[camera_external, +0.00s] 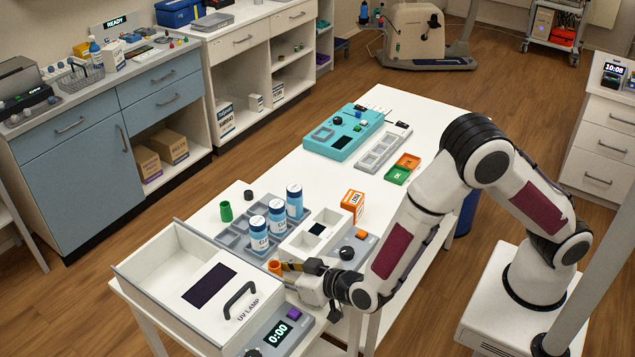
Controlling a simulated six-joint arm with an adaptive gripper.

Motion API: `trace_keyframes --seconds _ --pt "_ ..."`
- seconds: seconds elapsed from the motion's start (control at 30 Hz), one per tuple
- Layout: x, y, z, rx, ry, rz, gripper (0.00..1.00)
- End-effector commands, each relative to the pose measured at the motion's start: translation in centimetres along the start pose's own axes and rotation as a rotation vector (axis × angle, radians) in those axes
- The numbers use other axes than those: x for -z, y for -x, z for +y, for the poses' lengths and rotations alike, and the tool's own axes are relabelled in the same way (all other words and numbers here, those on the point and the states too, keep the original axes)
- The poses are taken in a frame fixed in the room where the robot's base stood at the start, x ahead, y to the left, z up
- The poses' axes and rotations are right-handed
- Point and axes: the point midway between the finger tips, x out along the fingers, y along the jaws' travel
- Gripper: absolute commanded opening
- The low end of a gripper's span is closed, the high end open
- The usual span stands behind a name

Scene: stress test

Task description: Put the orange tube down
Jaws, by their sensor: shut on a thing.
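The orange tube (274,267) is small and shows near the front of the white table, close to the front edge of the grey compartment tray (232,243). My gripper (283,267) reaches in from the right, low over the table, and is shut on the orange tube. The tube looks about upright. Its lower part is hard to make out, so I cannot tell whether it touches a surface.
The UV lamp box (160,265) is at front left.

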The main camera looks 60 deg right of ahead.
Motion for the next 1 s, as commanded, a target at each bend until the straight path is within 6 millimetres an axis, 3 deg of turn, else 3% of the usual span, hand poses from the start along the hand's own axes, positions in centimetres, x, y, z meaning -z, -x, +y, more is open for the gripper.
trace_keyframes --seconds 0.6,0.63,1.0 --pt "-1.0 -0.42 0.0 0.0 0.0 0.001 0.04" --pt "-0.96 -0.4 0.0 0.0 -0.001 0.001 0.28" --pt "-0.89 -0.38 0.0 0.0 -0.001 0.001 0.28"
